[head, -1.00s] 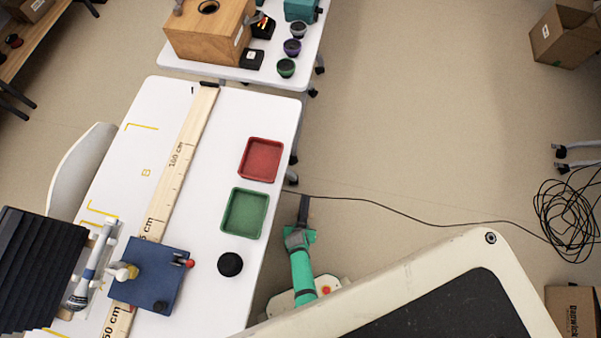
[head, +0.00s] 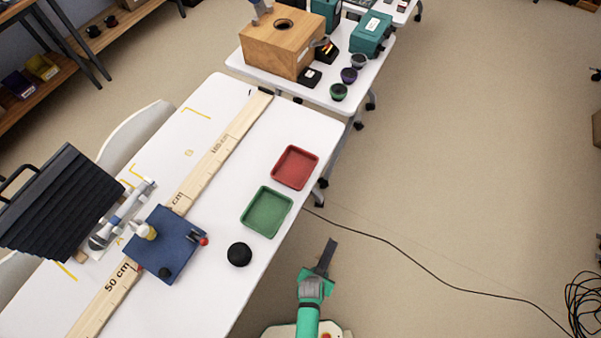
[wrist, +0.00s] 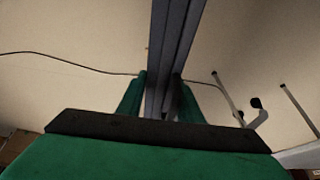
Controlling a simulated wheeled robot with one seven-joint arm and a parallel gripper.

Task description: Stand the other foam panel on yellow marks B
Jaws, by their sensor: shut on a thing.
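My gripper (head: 322,274) is over the floor, right of the white table's edge. It is shut on a dark grey foam panel (head: 328,255), seen nearly edge-on as a narrow strip. In the wrist view the panel (wrist: 172,50) runs up between the two green fingers; its faces are mostly hidden. A black ridged foam panel (head: 62,205) stands at the table's left side. Yellow marks B (head: 189,153) lie on the far left part of the table, as a letter with corner lines (head: 197,112); no object stands on them.
A second table with a wooden box (head: 280,45) stands behind. A cable (head: 400,255) crosses the floor.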

